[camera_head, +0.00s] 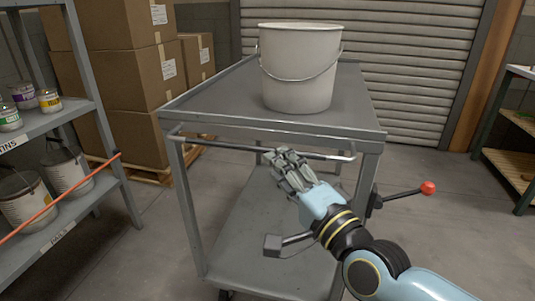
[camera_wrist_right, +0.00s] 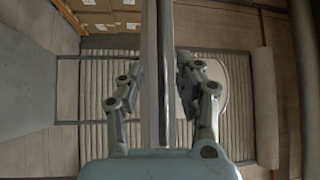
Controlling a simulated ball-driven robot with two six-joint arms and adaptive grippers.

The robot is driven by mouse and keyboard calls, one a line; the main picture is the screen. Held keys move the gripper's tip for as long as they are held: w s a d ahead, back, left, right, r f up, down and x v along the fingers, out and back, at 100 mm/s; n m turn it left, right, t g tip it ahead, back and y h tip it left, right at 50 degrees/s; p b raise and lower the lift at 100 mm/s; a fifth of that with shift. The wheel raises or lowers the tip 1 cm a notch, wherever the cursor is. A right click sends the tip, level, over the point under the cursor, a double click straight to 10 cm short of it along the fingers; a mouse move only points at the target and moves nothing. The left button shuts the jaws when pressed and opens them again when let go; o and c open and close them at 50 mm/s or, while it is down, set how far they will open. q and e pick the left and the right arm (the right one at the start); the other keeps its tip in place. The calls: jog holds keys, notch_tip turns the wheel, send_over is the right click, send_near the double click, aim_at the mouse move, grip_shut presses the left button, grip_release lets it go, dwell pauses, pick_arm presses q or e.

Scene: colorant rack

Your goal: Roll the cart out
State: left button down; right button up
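The grey metal cart (camera_head: 215,100) stands in front of me, with a flat top, a lower shelf (camera_head: 270,255) and a push handle (camera_head: 225,146) along its near edge. A white bucket (camera_head: 300,75) with a wire bail stands upright on the top. My right gripper (camera_head: 280,157) is at the middle of the handle. In the right wrist view its fingers (camera_wrist_right: 161,80) stand apart on either side of the cart's bars, which run upright between them; they do not look closed on the handle. My left gripper is not in view.
A shelf rack (camera_head: 85,115) with cans and pails stands close on the left, an orange rod (camera_head: 60,195) along it. Stacked cartons (camera_head: 125,85) are behind it. A roller shutter (camera_head: 410,70) closes the back. A red-knobbed lever (camera_head: 428,188) juts out right of the cart. Floor shows clear at right.

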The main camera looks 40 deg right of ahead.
jog(key=s, duration=0.5)
jog(key=shift+s+a+f, duration=0.25)
jog(key=shift+s+f, duration=0.05)
jog(key=shift+f, duration=0.05)
jog(key=s+d+f+n+g, duration=0.1)
jog(key=s+f+n+g, duration=0.25)
jog(key=f, duration=1.25)
jog(key=s+f+n+g, duration=0.3)
jog(key=f+g, duration=0.2)
jog(key=f, duration=1.1)
jog(key=s+f+n+g, duration=0.5)
jog(key=s+f+g, duration=0.1)
jog(key=s+f, duration=0.8)
jog(key=s+f+n+g, duration=0.1)
jog(key=s+n+g, duration=0.1)
jog(key=s, duration=0.6)
jog(key=s+d+f+n+g, duration=0.1)
jog(key=s+n, duration=0.3)
jog(key=s, duration=0.5)
jog(key=shift+d+f+g, duration=0.3)
jog(key=shift+f+g, duration=0.45)
jog(key=shift+g, duration=0.1)
